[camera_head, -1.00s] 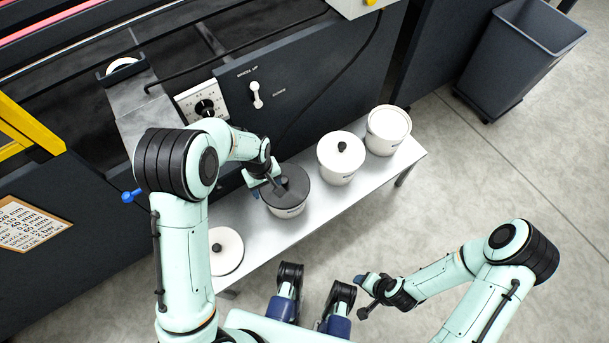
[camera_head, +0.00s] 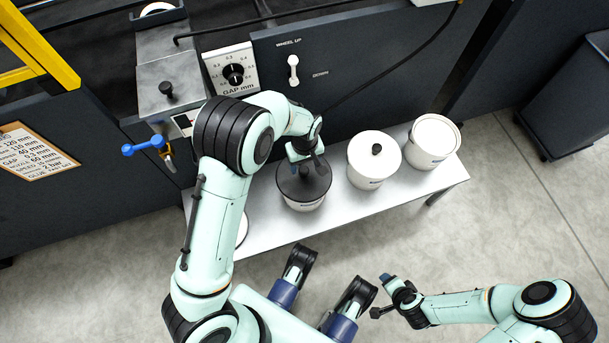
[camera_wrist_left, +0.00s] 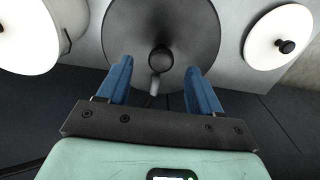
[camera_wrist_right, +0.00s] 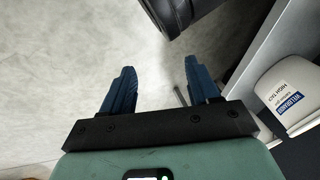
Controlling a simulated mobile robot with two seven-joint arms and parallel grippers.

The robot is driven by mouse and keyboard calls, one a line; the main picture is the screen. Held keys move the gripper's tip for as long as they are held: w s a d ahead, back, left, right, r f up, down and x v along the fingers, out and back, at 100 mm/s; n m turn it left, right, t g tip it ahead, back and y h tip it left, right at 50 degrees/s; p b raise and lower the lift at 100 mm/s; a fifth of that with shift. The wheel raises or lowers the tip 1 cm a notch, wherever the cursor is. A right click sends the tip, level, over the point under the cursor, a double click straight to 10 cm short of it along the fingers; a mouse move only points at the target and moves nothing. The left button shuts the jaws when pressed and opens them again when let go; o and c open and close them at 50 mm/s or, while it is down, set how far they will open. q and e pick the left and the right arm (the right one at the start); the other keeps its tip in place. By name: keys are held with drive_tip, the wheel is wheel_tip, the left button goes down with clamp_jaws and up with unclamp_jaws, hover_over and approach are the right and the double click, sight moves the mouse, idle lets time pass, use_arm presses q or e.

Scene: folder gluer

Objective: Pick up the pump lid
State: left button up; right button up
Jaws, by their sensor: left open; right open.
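A dark round lid (camera_head: 311,190) sits on a white pot (camera_head: 306,206) on the bench; I take it for the pump lid. My left gripper (camera_head: 306,162) is over this lid, open. In the left wrist view the dark lid (camera_wrist_left: 196,28) fills the top middle, and a short grey upright part (camera_wrist_left: 160,60) at its centre lies between the open fingers (camera_wrist_left: 158,68). I cannot tell whether the fingers touch it. My right gripper (camera_head: 383,296) is open and empty over the floor, away from the pots; its fingers show in the right wrist view (camera_wrist_right: 159,68).
A white-lidded pot with a black knob (camera_head: 373,160) and another white pot (camera_head: 432,145) stand right of the dark lid on the metal bench (camera_head: 270,232). A white disc (camera_head: 242,229) lies at its left end, partly behind my arm. The machine panel (camera_head: 340,75) rises behind.

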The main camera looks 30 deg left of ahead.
sight(304, 169)
use_arm(q)
drive_tip(key=shift+f, duration=0.45)
wheel_tip(304, 169, down, 4)
drive_tip(key=shift+a+f+b, duration=0.15)
drive_tip(key=shift+b, duration=0.95)
clamp_jaws()
use_arm(e)
drive_tip(key=shift+g, duration=0.6)
drive_tip(key=s+f, duration=0.3)
drive_tip(key=f, duration=0.1)
drive_tip(key=shift+s+d, duration=0.4)
